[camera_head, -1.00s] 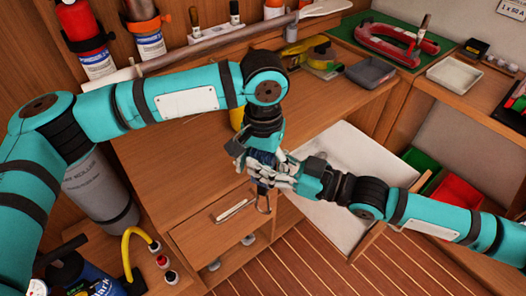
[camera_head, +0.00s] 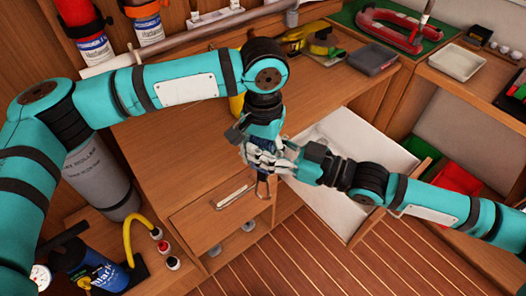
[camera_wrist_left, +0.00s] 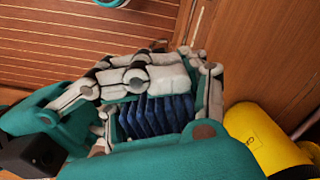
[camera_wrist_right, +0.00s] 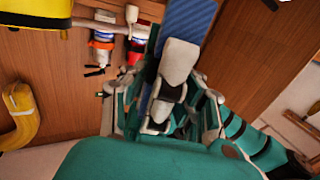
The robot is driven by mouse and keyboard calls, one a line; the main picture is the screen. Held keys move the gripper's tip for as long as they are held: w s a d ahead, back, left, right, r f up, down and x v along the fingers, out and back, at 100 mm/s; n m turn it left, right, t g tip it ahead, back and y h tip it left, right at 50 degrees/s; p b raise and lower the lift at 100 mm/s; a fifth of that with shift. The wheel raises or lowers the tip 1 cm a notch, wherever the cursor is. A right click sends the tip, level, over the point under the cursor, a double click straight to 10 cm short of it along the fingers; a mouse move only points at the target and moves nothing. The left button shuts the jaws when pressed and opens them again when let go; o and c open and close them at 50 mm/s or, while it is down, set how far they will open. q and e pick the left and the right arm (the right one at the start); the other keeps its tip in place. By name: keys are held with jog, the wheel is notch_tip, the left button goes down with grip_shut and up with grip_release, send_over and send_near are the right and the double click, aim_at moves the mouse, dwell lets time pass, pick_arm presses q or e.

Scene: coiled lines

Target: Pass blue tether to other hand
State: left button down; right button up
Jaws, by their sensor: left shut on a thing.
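The blue tether (camera_wrist_left: 155,115) shows in the left wrist view as dark blue folded webbing between the grey fingers of my left gripper (camera_wrist_left: 150,100). In the head view my left gripper (camera_head: 260,148) points down and is shut on the tether. A metal hook (camera_head: 262,188) hangs below it. My right gripper (camera_head: 285,158) comes in from the right and meets the left one at the tether. In the right wrist view a blue band (camera_wrist_right: 187,20) rises between the fingers of my right gripper (camera_wrist_right: 165,105). Overlapping fingers hide whether these are closed.
Both hands are above the front of the wooden cabinet, over a drawer with a pale handle (camera_head: 236,194). An open white drawer (camera_head: 340,212) lies to the right. A yellow object (camera_wrist_left: 262,140) is close beside the left gripper. The wooden worktop (camera_head: 170,145) is mostly clear.

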jog(key=o, duration=0.4)
